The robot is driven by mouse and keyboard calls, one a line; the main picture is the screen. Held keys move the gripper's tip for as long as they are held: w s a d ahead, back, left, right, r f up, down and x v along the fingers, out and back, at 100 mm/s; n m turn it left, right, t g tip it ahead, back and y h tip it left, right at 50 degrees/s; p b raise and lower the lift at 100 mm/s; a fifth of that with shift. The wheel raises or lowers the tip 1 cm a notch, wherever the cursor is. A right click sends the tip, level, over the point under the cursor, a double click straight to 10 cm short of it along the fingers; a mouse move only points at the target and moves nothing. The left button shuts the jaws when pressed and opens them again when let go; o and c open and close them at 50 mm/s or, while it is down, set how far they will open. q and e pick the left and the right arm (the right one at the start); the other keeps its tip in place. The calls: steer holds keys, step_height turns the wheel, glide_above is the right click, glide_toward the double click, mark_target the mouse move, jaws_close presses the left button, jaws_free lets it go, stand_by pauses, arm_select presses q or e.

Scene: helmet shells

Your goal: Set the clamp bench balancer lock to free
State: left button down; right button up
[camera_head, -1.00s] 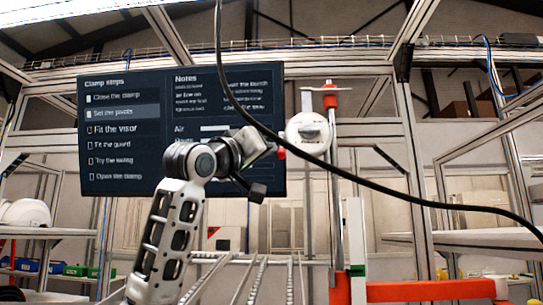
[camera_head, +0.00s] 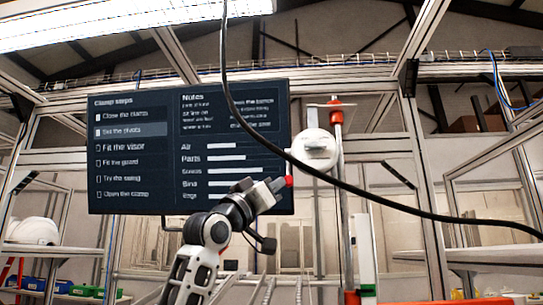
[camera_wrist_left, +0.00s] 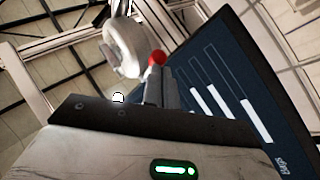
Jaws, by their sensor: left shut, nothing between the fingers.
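The balancer (camera_head: 315,151) is a white round drum hanging by the upright post, right of the dark screen. A small red knob (camera_head: 289,181) sits at its lower left; I take it for the lock. In the left wrist view the red knob (camera_wrist_left: 157,58) is a ball just beyond my fingertips, with the pale drum (camera_wrist_left: 123,46) behind it. My left gripper (camera_head: 280,185) is shut and empty, its tips at the knob's left side. I cannot tell whether they touch it. The left gripper also shows in the wrist view (camera_wrist_left: 159,88). My right gripper is out of view.
A dark screen (camera_head: 140,170) with clamp steps stands behind my left gripper. A black cable (camera_head: 400,207) hangs across the front of the balancer. A red-topped post (camera_head: 337,115) stands beside the drum. White helmet shells (camera_head: 35,231) lie on a shelf at left.

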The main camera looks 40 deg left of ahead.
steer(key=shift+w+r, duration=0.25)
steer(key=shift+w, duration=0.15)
arm_select(q)
steer(key=s+d+r+b, duration=0.1)
steer(key=s+d+r, duration=0.7)
steer(key=s+r, duration=0.3)
step_height(320, 180, up, 2)
steer(key=shift+s, duration=0.2)
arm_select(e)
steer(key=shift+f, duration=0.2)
